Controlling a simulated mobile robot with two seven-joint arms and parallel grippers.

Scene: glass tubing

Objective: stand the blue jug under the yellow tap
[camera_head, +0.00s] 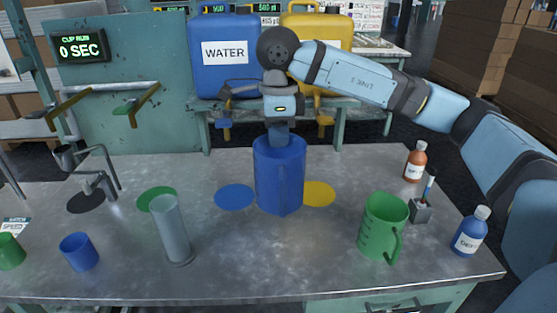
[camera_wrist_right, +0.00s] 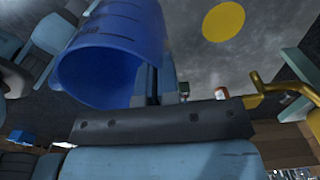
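The blue jug (camera_head: 280,178) is upright between the blue and yellow discs, partly in front of both. Its open mouth shows in the wrist view (camera_wrist_right: 110,50). My right gripper (camera_head: 279,134) reaches down to the jug's rim from above and appears shut on it; the fingertips are mostly hidden. I cannot tell whether the jug's base touches the table. The yellow tap (camera_head: 324,124) hangs below the yellow tank (camera_head: 318,28), behind and right of the jug. The yellow disc (camera_head: 319,193) lies on the table, clear of the jug in the wrist view (camera_wrist_right: 223,21). My left gripper is out of view.
The blue disc (camera_head: 233,197) is left of the jug. A glass tube (camera_head: 172,232) stands at the front left, near a blue cup (camera_head: 79,252). A green jug (camera_head: 382,226), a brown bottle (camera_head: 415,163) and a blue bottle (camera_head: 470,233) stand right. The front middle is clear.

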